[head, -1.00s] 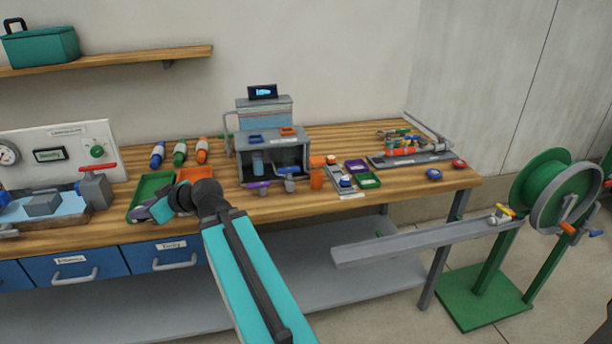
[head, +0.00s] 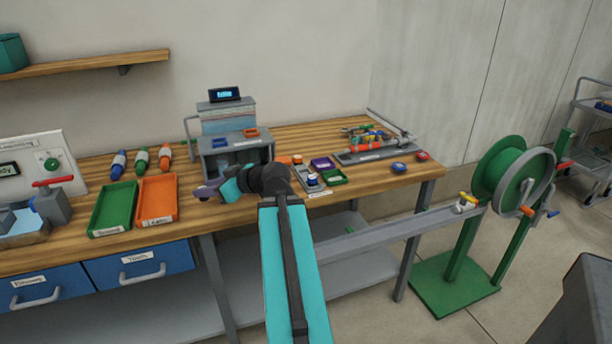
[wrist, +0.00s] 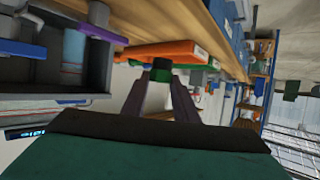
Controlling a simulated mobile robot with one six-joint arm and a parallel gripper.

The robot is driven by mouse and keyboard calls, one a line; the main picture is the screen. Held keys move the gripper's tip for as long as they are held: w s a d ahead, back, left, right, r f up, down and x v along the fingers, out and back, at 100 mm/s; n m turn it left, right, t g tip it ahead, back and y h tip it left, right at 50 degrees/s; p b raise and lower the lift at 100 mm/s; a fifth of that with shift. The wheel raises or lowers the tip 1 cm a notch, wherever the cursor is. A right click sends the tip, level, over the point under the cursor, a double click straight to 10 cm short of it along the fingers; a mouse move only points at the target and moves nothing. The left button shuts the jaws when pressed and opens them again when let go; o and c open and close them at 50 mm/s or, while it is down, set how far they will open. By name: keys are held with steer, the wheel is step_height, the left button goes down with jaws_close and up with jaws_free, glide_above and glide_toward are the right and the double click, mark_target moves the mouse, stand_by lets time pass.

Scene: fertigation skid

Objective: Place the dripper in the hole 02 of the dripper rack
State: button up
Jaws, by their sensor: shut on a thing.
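My gripper (wrist: 160,85) is shut on a small dark green cylinder, seen between its fingertips in the wrist view; it looks like the dripper (wrist: 158,72). In the head view my gripper (head: 205,192) points left at the bench's front, before the grey cabinet. The dripper cannot be made out there. A small grey rack with a white label, which looks like the dripper rack (head: 300,172), stands on the bench right of my wrist. It bears blue and white pieces. My arm hides part of its surroundings, and its hole numbers are too small to read.
A grey cabinet (head: 238,143) with a display stands behind my gripper. A green tray (head: 95,229) and an orange tray (head: 142,214) lie left. Small purple (head: 322,163) and green (head: 337,177) trays sit beside the rack. A hose reel (head: 508,175) stands at the right.

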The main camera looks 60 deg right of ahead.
steer(key=s+d+m+h, duration=0.4)
steer(key=s+d+h, duration=0.1)
steer(key=s+d, duration=1.5)
steer(key=shift+s+d+m, duration=0.4)
steer(key=shift+s, duration=0.4)
steer(key=shift+w+d, duration=0.1)
steer(key=shift+h, duration=0.3)
steer(key=w+d+p, duration=0.2)
steer(key=w+d, duration=0.1)
steer(key=d, duration=0.1)
steer(key=w+d+f+p, duration=0.1)
steer(key=w+d, duration=0.1)
steer(key=d, duration=0.2)
steer(key=w+d+p, duration=0.2)
steer(key=w+d, duration=0.1)
steer(key=d, duration=0.1)
steer(key=shift+w+d+f+p, duration=0.3)
steer(key=shift+d+f, duration=0.05)
steer(key=shift+f, duration=0.1)
